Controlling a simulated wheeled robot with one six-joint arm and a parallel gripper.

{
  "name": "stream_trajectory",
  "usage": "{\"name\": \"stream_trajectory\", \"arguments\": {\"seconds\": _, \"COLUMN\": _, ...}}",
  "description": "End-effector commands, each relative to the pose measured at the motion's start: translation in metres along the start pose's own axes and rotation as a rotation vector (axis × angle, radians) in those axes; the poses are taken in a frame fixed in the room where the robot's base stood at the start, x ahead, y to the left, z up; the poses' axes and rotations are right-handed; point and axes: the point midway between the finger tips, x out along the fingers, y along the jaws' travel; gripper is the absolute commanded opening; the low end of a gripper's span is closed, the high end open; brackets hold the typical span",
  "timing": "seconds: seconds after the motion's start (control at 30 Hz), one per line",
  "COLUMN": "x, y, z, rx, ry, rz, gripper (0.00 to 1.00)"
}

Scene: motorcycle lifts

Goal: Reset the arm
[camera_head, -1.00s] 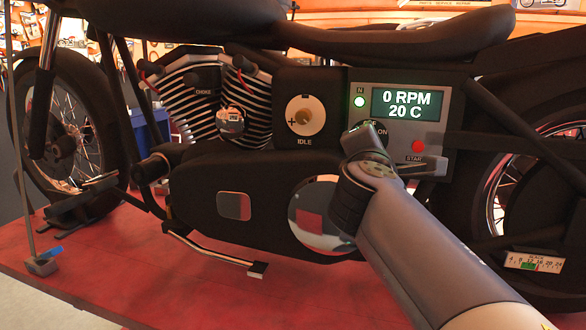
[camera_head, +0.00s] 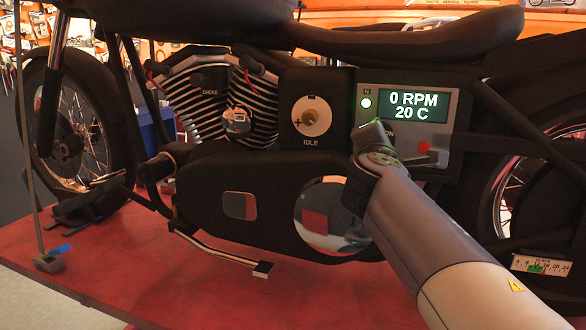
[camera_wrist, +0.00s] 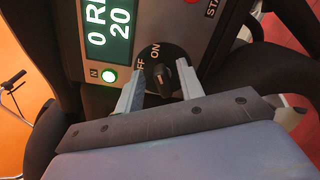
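My arm reaches up from the lower right of the head view, with my gripper (camera_head: 375,135) in front of the motorcycle's control panel. In the wrist view my gripper (camera_wrist: 161,68) has its two grey fingers apart. A dark rotary switch knob (camera_wrist: 167,74) marked OFF and ON shows between and just beyond the fingertips. I cannot tell whether they touch it. In the head view the knob is hidden behind my gripper. The control panel (camera_head: 445,88) has a lit green N lamp (camera_head: 366,103) and a screen (camera_head: 413,105) reading 0 RPM, 20 C.
The black motorcycle (camera_head: 265,190) stands on a red lift platform (camera_head: 120,265). An idle dial (camera_head: 311,117) and a red start button (camera_head: 425,148) are near my gripper. A slack gauge (camera_head: 541,265) is at the lower right. The room left of my arm, in front of the motorcycle, looks clear.

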Motion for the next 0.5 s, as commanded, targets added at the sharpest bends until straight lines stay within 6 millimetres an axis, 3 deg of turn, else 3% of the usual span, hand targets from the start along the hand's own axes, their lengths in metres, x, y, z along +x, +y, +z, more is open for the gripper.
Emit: {"name": "stream_trajectory", "arguments": {"seconds": 0.5, "x": -0.086, "y": 0.000, "z": -0.001, "rx": 0.003, "ry": 0.004, "rz": 0.004, "gripper": 0.36}}
